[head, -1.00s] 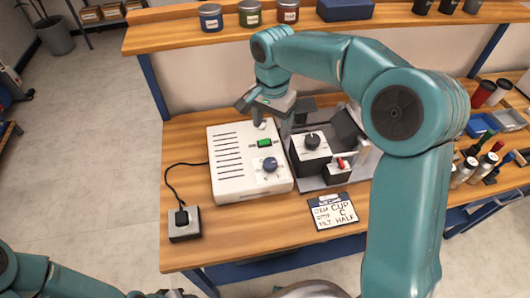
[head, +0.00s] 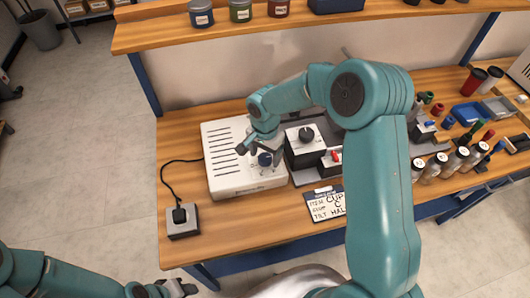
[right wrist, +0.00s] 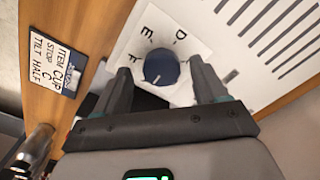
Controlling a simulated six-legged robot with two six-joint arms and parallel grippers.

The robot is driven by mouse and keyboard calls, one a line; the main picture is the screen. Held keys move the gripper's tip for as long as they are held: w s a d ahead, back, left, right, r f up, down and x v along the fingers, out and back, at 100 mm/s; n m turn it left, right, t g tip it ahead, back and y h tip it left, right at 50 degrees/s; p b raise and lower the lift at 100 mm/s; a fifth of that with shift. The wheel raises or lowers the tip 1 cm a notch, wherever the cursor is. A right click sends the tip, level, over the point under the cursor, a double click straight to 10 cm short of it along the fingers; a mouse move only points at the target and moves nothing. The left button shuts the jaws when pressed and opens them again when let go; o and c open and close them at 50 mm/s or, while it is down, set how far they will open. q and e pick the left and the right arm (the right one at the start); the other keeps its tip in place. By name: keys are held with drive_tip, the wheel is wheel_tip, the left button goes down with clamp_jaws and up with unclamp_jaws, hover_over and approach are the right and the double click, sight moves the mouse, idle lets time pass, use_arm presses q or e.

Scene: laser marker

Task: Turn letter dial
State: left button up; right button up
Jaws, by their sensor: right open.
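The letter dial is a round dark blue knob (right wrist: 161,67) on a pale plate with the letters D, E and F visible beside it. A short white mark shows near its lower edge in the right wrist view. In the head view the dial (head: 265,159) sits on top of the white box (head: 222,172). My right gripper (right wrist: 160,72) is open, with one finger on each side of the dial and a visible gap to each. Other letters on the plate are hidden by the fingers. My left gripper (head: 176,289) shows at the lower left edge, its fingers unclear.
A black-and-white unit with a black knob (head: 306,135) and a red lever (head: 336,156) stands right beside the box. A card (head: 326,205) reading CUP, C, HALF lies in front. A switch box (head: 183,221) with a cable is at left. Bottles and cups crowd the right.

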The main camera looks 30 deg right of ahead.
drive_tip(key=shift+w+d+f, duration=0.1)
drive_tip(key=shift+w+f, duration=0.1)
drive_tip(key=shift+f, duration=0.45)
drive_tip(key=shift+s+r, duration=0.15)
drive_tip(key=shift+s, duration=0.05)
drive_tip(key=shift+c, duration=0.7)
drive_tip(key=shift+w, duration=0.15)
drive_tip(key=c, duration=0.9)
